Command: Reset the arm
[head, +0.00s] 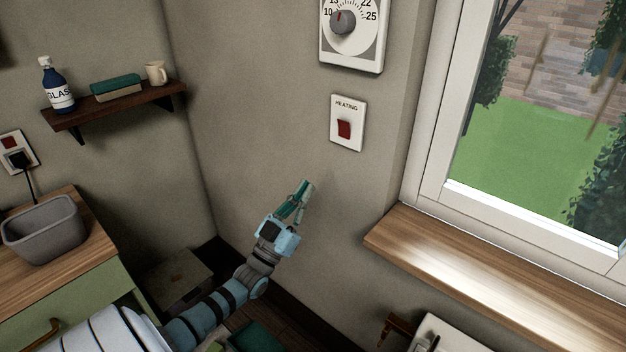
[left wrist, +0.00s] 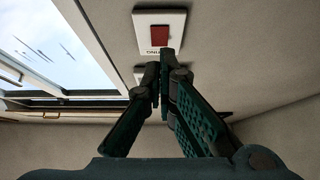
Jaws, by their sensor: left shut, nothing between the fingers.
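My left arm comes in from the lower left in the head view. Its left gripper (head: 304,186) is shut and empty, with its teal fingers pointing up toward the wall below the heating switch. The heating switch (head: 344,130) is a white plate with a red rocker and the word HEATING. A dial thermostat (head: 350,30) is fixed above it. In the left wrist view the gripper (left wrist: 163,70) has its fingertips together, in front of the switch plate with the red rocker (left wrist: 160,36). I cannot tell the exact gap to the wall. My right gripper is not in view.
A wooden window sill (head: 480,285) juts out right of the arm. The wall around the gripper is bare.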

